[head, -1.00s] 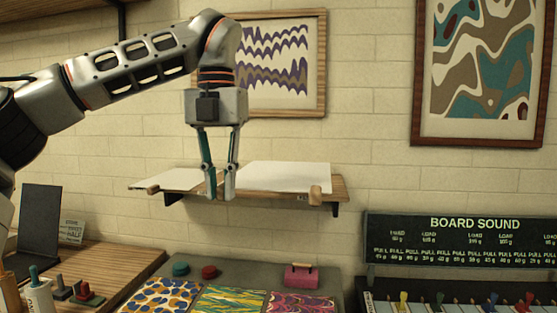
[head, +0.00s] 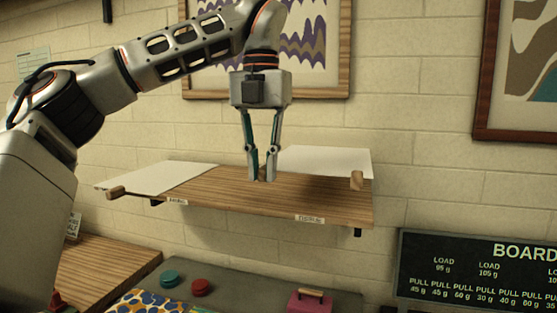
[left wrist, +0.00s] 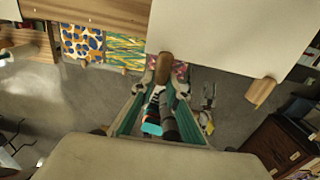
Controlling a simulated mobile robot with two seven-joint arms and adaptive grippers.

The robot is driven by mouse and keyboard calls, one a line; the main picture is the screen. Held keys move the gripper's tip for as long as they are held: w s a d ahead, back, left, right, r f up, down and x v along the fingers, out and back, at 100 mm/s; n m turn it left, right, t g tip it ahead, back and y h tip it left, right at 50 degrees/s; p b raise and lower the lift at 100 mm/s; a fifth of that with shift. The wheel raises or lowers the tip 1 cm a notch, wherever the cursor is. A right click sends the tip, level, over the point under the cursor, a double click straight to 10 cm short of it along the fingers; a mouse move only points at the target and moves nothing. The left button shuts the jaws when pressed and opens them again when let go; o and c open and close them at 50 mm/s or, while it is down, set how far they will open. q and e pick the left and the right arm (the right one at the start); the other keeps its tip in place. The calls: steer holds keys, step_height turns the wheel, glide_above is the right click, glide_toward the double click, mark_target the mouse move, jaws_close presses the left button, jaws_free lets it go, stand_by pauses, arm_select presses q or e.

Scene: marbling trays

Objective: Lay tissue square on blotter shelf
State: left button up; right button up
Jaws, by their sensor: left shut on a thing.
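The white tissue square (head: 330,162) is over the right part of the wooden shelf (head: 225,192). A wooden knob (head: 357,180) shows at its front right corner. My left gripper (head: 262,172) points down at its front left corner. In the left wrist view the fingertips are shut on another wooden knob (left wrist: 164,68) at the sheet's edge, and the sheet (left wrist: 215,35) fills the upper right. I cannot tell whether the sheet touches the shelf. My right gripper is not in view.
Another white sheet (head: 165,178) lies on the shelf's left end, with a wooden knob (head: 115,192) at the front. Bare wood lies between the sheets. Below are teal (head: 169,279) and red (head: 201,288) round pieces and a pink block (head: 310,302). A black board (head: 470,270) is at right.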

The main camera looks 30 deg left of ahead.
arm_select(q)
steer(key=shift+w, duration=0.1)
steer(key=shift+s+r, duration=0.1)
steer(key=shift+s, duration=0.25)
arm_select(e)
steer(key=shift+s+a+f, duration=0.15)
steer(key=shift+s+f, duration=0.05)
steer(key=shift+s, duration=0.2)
arm_select(q)
steer(key=shift+s, duration=0.1)
